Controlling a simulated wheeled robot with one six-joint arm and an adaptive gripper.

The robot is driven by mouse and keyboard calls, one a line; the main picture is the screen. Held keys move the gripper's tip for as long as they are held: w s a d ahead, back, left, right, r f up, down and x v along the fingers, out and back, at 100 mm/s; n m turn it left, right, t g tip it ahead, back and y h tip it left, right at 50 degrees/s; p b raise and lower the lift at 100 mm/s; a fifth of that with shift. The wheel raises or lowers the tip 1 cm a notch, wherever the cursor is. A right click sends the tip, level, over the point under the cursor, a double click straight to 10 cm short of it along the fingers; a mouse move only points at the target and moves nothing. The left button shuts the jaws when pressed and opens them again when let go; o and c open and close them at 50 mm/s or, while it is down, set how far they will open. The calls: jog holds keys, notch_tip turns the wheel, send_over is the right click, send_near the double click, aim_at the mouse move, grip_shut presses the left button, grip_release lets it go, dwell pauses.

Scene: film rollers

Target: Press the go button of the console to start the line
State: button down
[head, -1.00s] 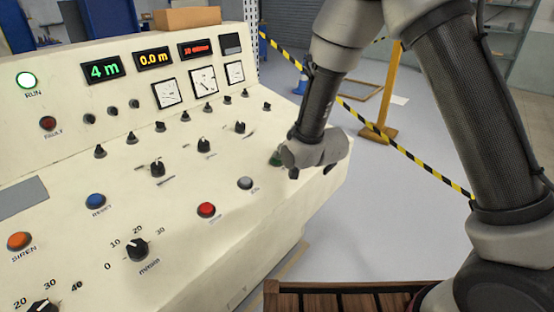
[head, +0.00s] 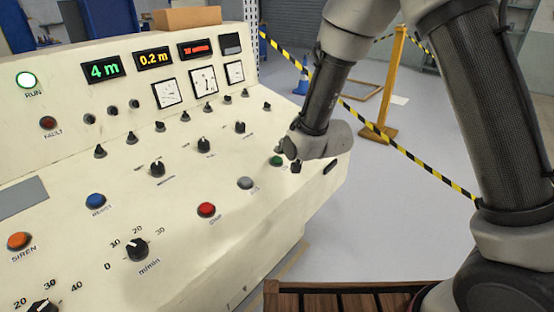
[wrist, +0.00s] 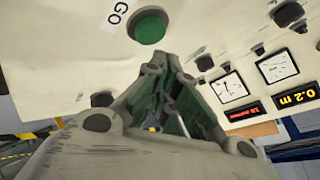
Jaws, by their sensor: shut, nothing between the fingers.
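The cream console (head: 120,200) fills the left of the head view. Its green go button (head: 277,160) is at the right end of the sloped panel, just left of my gripper (head: 295,163). In the wrist view the green button (wrist: 151,25) sits beside a white GO label (wrist: 117,17). My gripper (wrist: 168,65) is shut and empty, its tips near the button with a visible gap in the wrist view. The displays read 4 m (head: 102,68) and 0.2 m (head: 154,59).
A red button (head: 206,209), a grey button (head: 245,183), a blue button (head: 95,201) and several black knobs share the panel. A wooden slatted surface (head: 345,302) is at the bottom.

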jog(key=r, duration=0.4)
jog(key=shift+s+d+r, duration=0.2)
jog(key=shift+s+d, duration=0.15)
jog(key=shift+d, duration=0.05)
jog(key=shift+f, duration=0.1)
jog(key=s+d+f+n+g, duration=0.1)
jog(key=s+f, duration=0.1)
jog(key=s+d+f+n+g+h, duration=0.1)
jog(key=s+f, duration=0.1)
jog(key=s+d+f+n+g+h, duration=0.1)
jog(key=s+f+g, duration=0.1)
jog(key=shift+f+n, duration=0.2)
jog(key=shift+n, duration=0.1)
jog(key=s+d+r+h, duration=0.1)
jog(key=s+d+r, duration=0.6)
jog(key=d, duration=0.4)
jog(key=s+d+r+g+h, duration=0.1)
jog(key=s+d+r, duration=0.6)
jog(key=s+d, duration=0.2)
jog(key=s+d+r+h, duration=0.2)
jog(key=s+d+r, duration=0.6)
jog(key=d, duration=0.4)
jog(key=shift+s+d, duration=0.35)
jog(key=shift+s, duration=0.2)
